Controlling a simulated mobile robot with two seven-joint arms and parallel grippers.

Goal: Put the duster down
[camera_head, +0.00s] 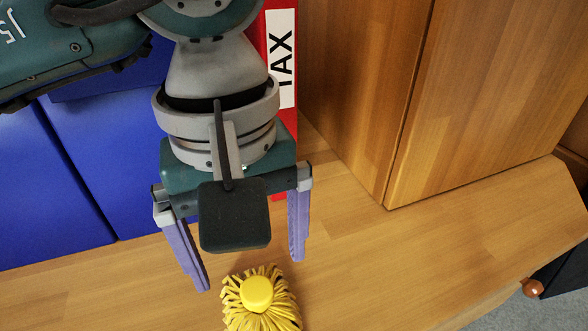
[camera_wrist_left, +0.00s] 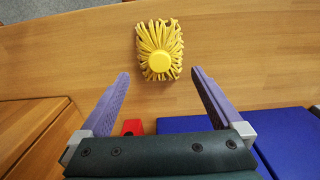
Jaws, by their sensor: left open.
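The duster (camera_head: 258,297) is yellow, with a fringe of strands and a round yellow cap. It lies on the wooden surface (camera_head: 350,270) at the bottom of the head view, partly cut off by the frame edge. It shows whole in the left wrist view (camera_wrist_left: 160,50). My left gripper (camera_head: 250,272) is open, with its two purple fingers wide apart and nothing between them. In the left wrist view the duster lies beyond the fingertips, apart from both. My right gripper is not in view.
Blue binders (camera_head: 60,190) and a red binder (camera_head: 283,60) with a white "TAX" label stand behind the gripper. A wooden cabinet (camera_head: 490,90) stands at the right. The surface right of the duster is clear up to its edge, where a round knob (camera_head: 532,288) shows.

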